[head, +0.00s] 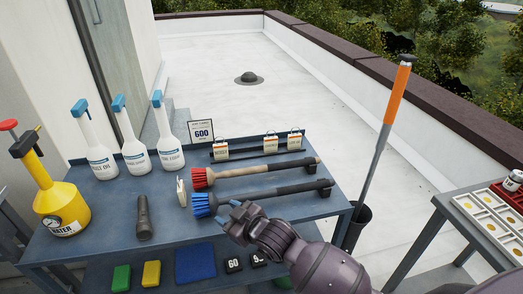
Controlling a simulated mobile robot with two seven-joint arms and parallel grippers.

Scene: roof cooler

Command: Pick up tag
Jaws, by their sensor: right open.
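Several small white tags with orange bands, the left tag (221,150), the middle tag (270,144) and the right tag (295,140), stand or hang along a dark rail at the back of the blue-grey table (105,222). My right gripper (231,212) is open over the table's front part, in front of the tags and apart from them. Its fingers are close to the blue-bristled brush (270,195); I cannot tell whether they touch. Its jaws seem empty. My left gripper is not in view.
A red-bristled brush (255,173) lies between my gripper and the tags. An orange-gripped pole (385,130) rises at the right.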

